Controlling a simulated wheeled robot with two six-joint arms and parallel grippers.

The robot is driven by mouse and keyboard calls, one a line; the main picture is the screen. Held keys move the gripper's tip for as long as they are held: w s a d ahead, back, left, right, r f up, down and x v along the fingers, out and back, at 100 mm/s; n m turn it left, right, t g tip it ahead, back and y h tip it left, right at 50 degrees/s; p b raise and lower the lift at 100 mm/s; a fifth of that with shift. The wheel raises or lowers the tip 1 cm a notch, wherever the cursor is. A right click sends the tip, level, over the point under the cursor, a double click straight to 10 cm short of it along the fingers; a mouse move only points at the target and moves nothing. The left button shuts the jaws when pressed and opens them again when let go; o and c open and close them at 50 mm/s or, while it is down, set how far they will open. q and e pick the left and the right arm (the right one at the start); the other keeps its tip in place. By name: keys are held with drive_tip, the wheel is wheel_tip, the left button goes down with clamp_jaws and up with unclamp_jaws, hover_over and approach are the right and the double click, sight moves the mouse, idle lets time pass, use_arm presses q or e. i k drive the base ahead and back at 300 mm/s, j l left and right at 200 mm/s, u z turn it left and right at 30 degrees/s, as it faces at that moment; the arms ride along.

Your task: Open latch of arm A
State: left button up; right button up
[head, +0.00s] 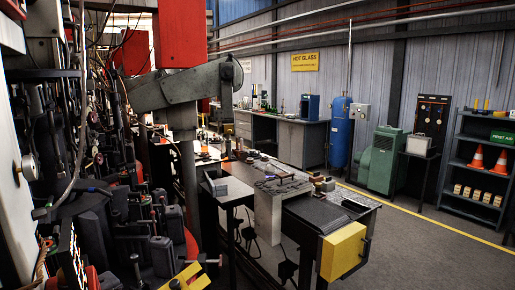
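The rotary mould machine (90,150) fills the left side of the head view, a dense cluster of dark mould parts, rods and hoses. A thick grey machine arm (185,91) reaches across its upper part, below a red block (182,35). Dark mould blocks (160,255) stand low at the front. I cannot tell which part is arm A, and no latch can be made out clearly among the crowded parts. Neither of my grippers can be made out in this view.
A low table with a dark conveyor-like top (318,212) and a yellow end box (343,252) stands in the middle. Behind are a workbench (290,140), a blue tank (341,132), a green cabinet (385,160) and a shelf with cones (480,170). Floor at right is clear.

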sight(227, 128)
drive_tip(key=i+u, duration=0.3)
drive_tip(key=i, duration=0.35)
drive_tip(key=i+l+u, duration=0.35)
drive_tip(key=l+u, duration=0.15)
drive_tip(key=i+l+u, duration=0.2)
drive_tip(key=l+u, duration=0.25)
drive_tip(key=l, duration=0.25)
drive_tip(key=i+l+u, duration=0.1)
drive_tip(key=l+u, duration=0.4)
drive_tip(key=l, duration=0.2)
drive_tip(key=l+u, duration=0.5)
drive_tip(key=l, duration=0.2)
